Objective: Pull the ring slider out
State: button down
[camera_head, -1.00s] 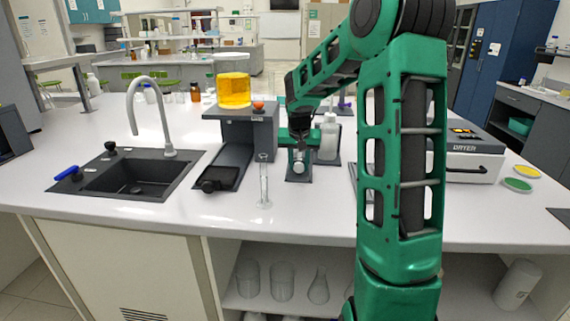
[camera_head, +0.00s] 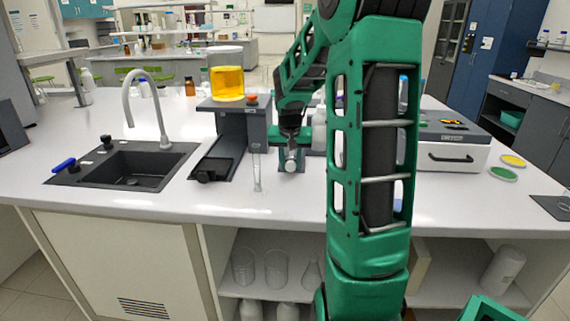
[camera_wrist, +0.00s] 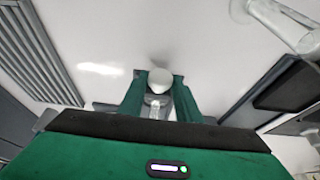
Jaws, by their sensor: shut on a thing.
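The membrane rig (camera_head: 258,132) is a dark grey housing on the white bench in the head view. My gripper (camera_head: 290,150) is at its right side, low over the bench. In the wrist view my gripper (camera_wrist: 158,95) has its two green fingers shut on a pale round knob (camera_wrist: 160,77), which I take to be the ring slider's end. The same knob (camera_head: 291,166) shows small below my gripper in the head view. My gripper and arm hide most of the slider, so how far out it is cannot be told.
A jar of yellow liquid (camera_head: 227,84) stands on the rig. A thin glass cylinder (camera_head: 257,170) stands close in front. The sink (camera_head: 125,178) is left, the dryer (camera_head: 450,158) right.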

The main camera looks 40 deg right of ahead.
jog(key=shift+w+a+r, duration=0.1)
jog(key=shift+w+a, duration=0.1)
jog(key=shift+w, duration=0.05)
jog(key=c, duration=1.4)
grip_release()
jog(key=shift+o, duration=0.5)
jog(key=shift+s+d, duration=0.1)
jog(key=shift+s, duration=0.1)
jog(key=v, duration=1)
jog(key=shift+r, duration=0.25)
jog(key=shift+a, duration=0.25)
